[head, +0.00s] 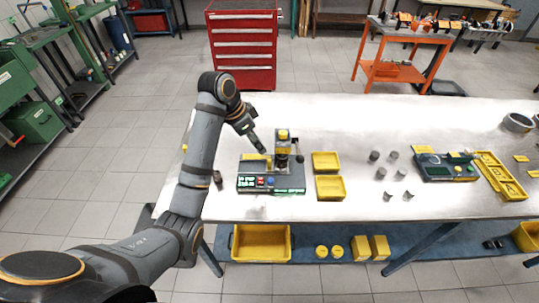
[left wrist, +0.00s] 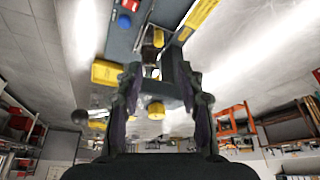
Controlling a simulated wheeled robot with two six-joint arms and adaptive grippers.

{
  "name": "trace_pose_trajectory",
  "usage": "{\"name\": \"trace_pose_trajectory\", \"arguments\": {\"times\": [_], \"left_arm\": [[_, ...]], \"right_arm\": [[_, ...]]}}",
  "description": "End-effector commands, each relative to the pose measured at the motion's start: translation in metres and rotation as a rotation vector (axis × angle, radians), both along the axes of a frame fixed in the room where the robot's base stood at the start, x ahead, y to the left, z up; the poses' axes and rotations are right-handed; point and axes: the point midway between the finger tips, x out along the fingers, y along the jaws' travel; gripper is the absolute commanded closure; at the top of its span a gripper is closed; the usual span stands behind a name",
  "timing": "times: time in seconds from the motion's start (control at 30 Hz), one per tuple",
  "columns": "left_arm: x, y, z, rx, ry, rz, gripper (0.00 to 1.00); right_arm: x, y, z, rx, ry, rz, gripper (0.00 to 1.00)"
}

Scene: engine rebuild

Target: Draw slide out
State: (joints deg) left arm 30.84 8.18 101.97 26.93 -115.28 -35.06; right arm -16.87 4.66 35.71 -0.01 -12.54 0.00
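A dark bench machine (head: 270,182) stands on the table, with red and blue buttons, green displays and a yellow-topped column (head: 283,148). A yellow piece (head: 256,158) lies at its back left; I cannot tell for sure whether this is the slide. My left gripper (head: 258,144) points down just above and behind that side of the machine. In the left wrist view its two fingers (left wrist: 156,75) stand apart, with parts of the machine (left wrist: 122,35) seen beyond and between them. Nothing is clearly held. My right gripper is in neither view.
Two yellow trays (head: 330,187) sit right of the machine, then several small grey cylinders (head: 391,155). A second machine (head: 445,167) and a long yellow tray (head: 500,176) are farther right. A yellow bin (head: 262,257) is on the lower shelf. The table's front middle is clear.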

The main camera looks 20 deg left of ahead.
Motion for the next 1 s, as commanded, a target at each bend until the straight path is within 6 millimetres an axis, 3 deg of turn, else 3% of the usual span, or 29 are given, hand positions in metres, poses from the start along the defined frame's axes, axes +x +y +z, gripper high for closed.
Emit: {"name": "trace_pose_trajectory", "arguments": {"times": [0.13, 0.23, 0.5, 0.87, 1.0], "left_arm": [[0.006, -0.007, -0.033, -0.002, 0.001, 0.0, 0.61], [0.011, -0.014, -0.051, -0.002, 0.002, 0.0, 0.61], [0.023, -0.026, -0.085, -0.001, 0.002, 0.0, 0.61], [0.025, -0.028, -0.093, 0.001, 0.0, 0.001, 0.61], [0.025, -0.028, -0.093, 0.0, 0.0, 0.001, 0.79]], "right_arm": [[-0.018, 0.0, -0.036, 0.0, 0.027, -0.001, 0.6], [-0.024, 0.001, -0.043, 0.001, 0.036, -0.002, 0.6], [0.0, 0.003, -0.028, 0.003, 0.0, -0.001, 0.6], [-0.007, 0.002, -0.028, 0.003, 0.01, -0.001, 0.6], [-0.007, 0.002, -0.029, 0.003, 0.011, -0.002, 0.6]]}}
